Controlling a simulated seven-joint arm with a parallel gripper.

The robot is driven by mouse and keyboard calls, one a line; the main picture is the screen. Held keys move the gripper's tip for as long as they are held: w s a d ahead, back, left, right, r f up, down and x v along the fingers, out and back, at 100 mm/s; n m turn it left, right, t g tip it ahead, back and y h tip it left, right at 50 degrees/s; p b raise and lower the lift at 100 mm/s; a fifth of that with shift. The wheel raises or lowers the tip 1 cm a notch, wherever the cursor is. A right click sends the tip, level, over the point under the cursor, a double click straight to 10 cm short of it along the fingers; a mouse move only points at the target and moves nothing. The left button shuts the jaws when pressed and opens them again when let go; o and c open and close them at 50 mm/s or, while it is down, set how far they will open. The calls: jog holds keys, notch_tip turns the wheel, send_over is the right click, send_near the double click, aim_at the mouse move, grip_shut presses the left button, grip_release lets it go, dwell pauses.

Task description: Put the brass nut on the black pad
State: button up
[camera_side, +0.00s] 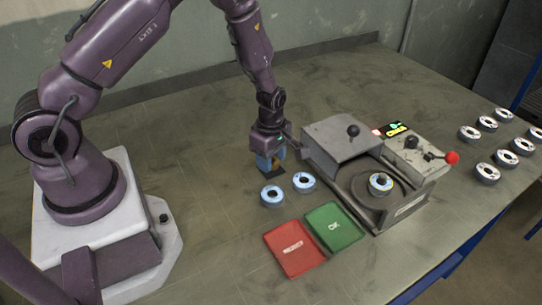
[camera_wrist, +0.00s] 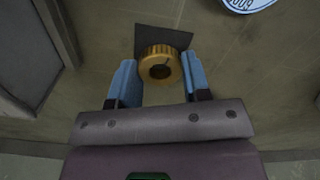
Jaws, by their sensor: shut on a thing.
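The brass nut (camera_wrist: 159,53) is a ridged gold ring with a hole, held between the blue fingers of my gripper (camera_wrist: 158,68). In the side view my gripper (camera_side: 268,161) points down just over the black pad (camera_side: 270,174), and a bit of brass shows at the fingers. The black pad (camera_wrist: 146,33) is a flat dark square on the bench, partly hidden behind the nut in the wrist view. I cannot tell whether the nut touches the pad.
Red (camera_side: 294,248) and green (camera_side: 335,227) trays lie in front. Several discs (camera_side: 488,172) lie far right.

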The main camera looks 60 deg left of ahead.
jog(key=shift+f, duration=0.2)
jog(key=shift+f, duration=0.35)
jog(key=shift+f, duration=0.1)
jog(key=o, duration=1.1)
jog(key=shift+c, duration=0.2)
jog(key=shift+r, duration=3.5)
